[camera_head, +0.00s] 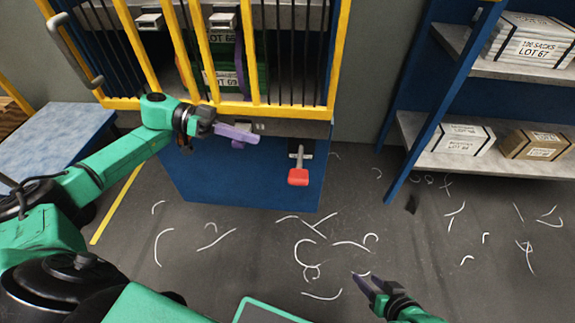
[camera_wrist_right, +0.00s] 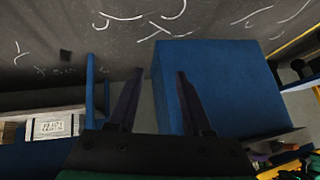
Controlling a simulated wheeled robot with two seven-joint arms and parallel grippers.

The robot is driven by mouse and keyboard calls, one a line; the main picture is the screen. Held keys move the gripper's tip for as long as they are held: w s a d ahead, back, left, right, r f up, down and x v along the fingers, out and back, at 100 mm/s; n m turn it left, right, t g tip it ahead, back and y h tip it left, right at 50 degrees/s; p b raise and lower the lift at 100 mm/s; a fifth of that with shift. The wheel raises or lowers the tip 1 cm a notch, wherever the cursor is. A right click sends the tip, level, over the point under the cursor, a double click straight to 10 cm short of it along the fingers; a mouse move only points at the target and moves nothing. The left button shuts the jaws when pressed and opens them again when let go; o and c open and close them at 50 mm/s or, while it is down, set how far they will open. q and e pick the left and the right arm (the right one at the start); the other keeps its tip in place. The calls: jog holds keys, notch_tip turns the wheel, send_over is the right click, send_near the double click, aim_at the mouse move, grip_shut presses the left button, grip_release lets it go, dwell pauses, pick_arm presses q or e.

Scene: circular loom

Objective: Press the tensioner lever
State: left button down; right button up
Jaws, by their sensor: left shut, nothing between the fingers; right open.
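A lever with a red grip (camera_head: 298,177) sticks out from the front of the loom's blue base (camera_head: 225,185), right of its middle; it looks like the tensioner lever. My left gripper (camera_head: 256,138) is shut and empty, with its purple fingers pointing right near the top of the blue base. It is to the left of the red grip and higher in the picture, apart from it. My right gripper (camera_head: 365,284) is open and empty, low at the right. Its two fingers also show in the right wrist view (camera_wrist_right: 158,72), where the lever is not visible.
The loom's yellow barred guard (camera_head: 230,108) stands above the base. A blue shelf (camera_head: 415,145) with boxes is at the right, and a blue-topped platform (camera_head: 55,140) at the left. White thread scraps (camera_head: 305,255) lie on the open grey floor.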

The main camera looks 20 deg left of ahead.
pick_arm(q)
jog(key=d+f+b, duration=0.3)
jog(key=d+f, duration=0.3)
jog(key=d, duration=0.4)
jog(key=shift+b, duration=0.35)
pick_arm(e)
jog(key=a+f+t, duration=0.1)
jog(key=a+f+t+y, duration=0.1)
jog(key=a, duration=0.1)
jog(key=a+f+m+t+y, duration=0.1)
jog(key=a+t, duration=0.1)
jog(key=shift+w, duration=0.15)
pick_arm(q)
jog(key=shift+s, duration=0.15)
pick_arm(e)
jog(key=shift+r, duration=0.1)
